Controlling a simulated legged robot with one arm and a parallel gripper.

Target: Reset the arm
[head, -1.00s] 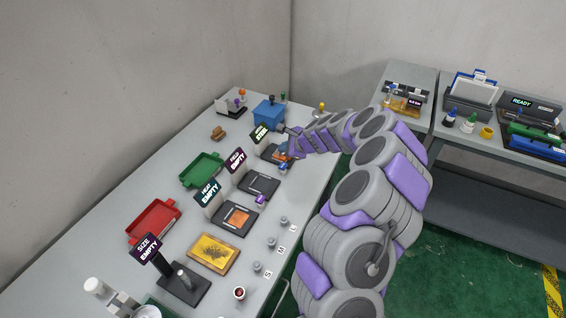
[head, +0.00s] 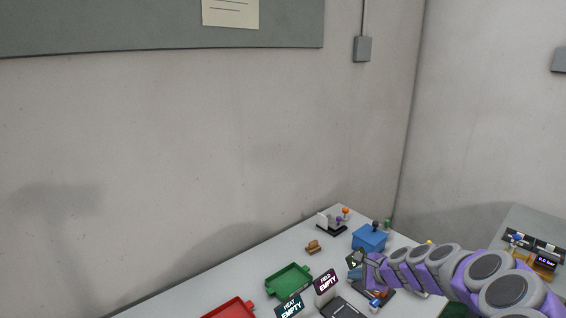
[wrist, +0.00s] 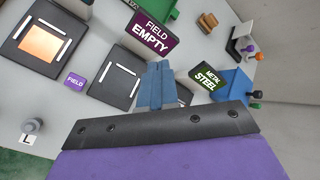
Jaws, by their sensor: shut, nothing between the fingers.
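My arm reaches in from the lower right of the head view, out over the grey bench (head: 245,268). My gripper (head: 357,274) is at its far end, near the FIELD EMPTY sign (head: 326,283) and the blue box (head: 369,238). In the wrist view my gripper (wrist: 156,68) shows two blue fingers pressed together with nothing between them. They point at the bench between the FIELD EMPTY sign (wrist: 152,34) and the METAL STEEL sign (wrist: 208,80). The fingers partly hide a dark pad behind them.
A green tray (head: 289,280), a red tray (head: 229,308) and a brown block (head: 313,247) lie on the bench. The HEAT EMPTY sign (head: 289,306) stands in front. A second bench with a gauge (head: 545,262) is at right. Walls close off the back.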

